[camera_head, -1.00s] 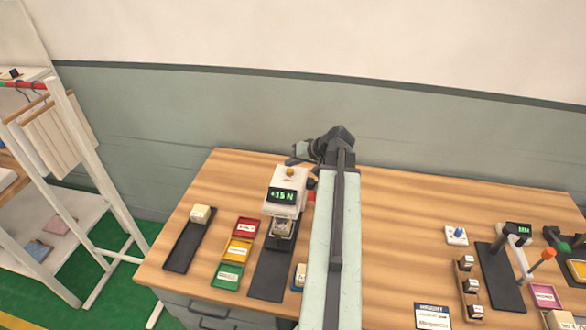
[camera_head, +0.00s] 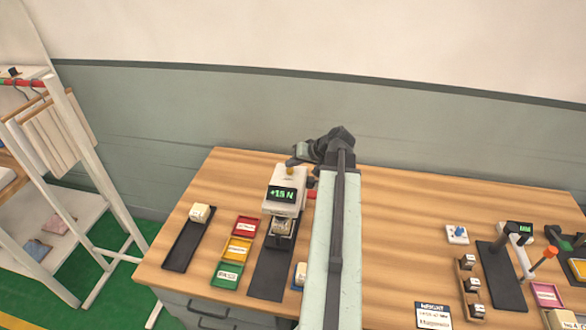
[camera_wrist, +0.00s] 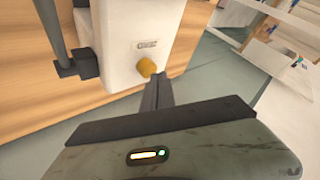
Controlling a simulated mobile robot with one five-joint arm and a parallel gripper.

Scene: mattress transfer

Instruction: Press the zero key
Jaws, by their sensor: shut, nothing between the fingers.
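The white force tester (camera_head: 285,182) stands on the table with a green-lit display (camera_head: 282,195) that seems to read +15 N. The yellow zero key (camera_head: 290,171) is a small round knob at its top. In the wrist view the zero key (camera_wrist: 147,67) sticks out of the white housing, beside a small printed label. My gripper (camera_head: 294,161) is shut and empty, just behind and above the key. In the wrist view my gripper's dark fingertips (camera_wrist: 159,78) are right beside the key; I cannot tell whether they touch it.
A black tray (camera_head: 184,246) with a pale block stands left. Red (camera_head: 245,227), yellow (camera_head: 237,249) and green (camera_head: 227,275) trays lie beside the tester. My arm crosses the table to its right. Another instrument (camera_head: 500,270) stands far right. The table between is mostly clear.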

